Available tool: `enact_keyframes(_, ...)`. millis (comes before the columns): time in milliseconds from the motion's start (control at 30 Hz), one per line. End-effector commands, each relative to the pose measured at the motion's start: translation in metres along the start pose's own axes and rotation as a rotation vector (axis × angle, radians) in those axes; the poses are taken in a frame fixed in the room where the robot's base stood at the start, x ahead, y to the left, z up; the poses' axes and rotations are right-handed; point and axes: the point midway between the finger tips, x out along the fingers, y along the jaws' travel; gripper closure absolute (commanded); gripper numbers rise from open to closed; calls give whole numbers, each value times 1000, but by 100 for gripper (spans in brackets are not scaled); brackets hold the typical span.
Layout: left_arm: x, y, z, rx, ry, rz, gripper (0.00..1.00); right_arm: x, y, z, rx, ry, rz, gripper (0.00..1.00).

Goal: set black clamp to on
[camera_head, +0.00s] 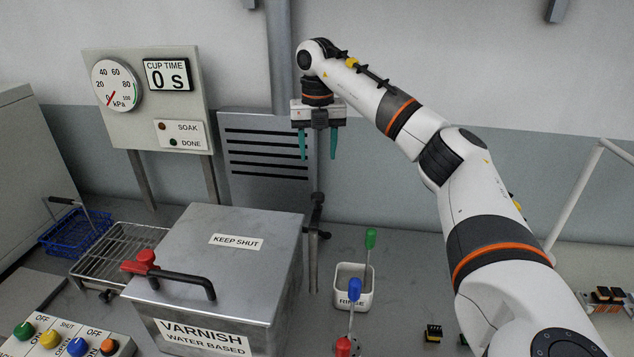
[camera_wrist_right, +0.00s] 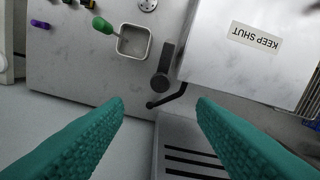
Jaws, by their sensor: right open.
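A black clamp-like lever (camera_head: 318,200) sits on a thin post at the right side of the metal box. In the right wrist view, a black lever (camera_wrist_right: 163,84) with a bent arm lies just beyond the fingertips, between them in the picture. I cannot tell its setting. My right gripper (camera_head: 318,152) has teal fingers, spread apart and pointing down, empty. It is above the lever in the head view, and no contact shows. My left gripper is not in view.
A knob panel (camera_head: 75,335) is at front left. A wire rack (camera_head: 95,262) and blue basket (camera_head: 68,232) are left.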

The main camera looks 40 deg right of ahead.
Motion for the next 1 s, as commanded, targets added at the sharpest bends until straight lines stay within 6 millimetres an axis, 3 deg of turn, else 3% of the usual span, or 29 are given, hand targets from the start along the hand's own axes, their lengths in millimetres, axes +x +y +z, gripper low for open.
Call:
enact_keyframes(100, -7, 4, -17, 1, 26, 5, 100, 20, 1, 1, 1, -5, 4, 48)
enact_keyframes(200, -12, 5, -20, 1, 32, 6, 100, 40, 1, 1, 0, -6, 4, 48)
enact_keyframes(533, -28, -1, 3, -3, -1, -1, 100, 97, 0, 1, -1, -4, 0, 48)
enact_keyframes(733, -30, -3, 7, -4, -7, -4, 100, 111, 0, 1, -1, -2, -2, 48)
enact_keyframes(1000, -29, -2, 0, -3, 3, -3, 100, 112, -1, 1, -1, -2, -2, 48)
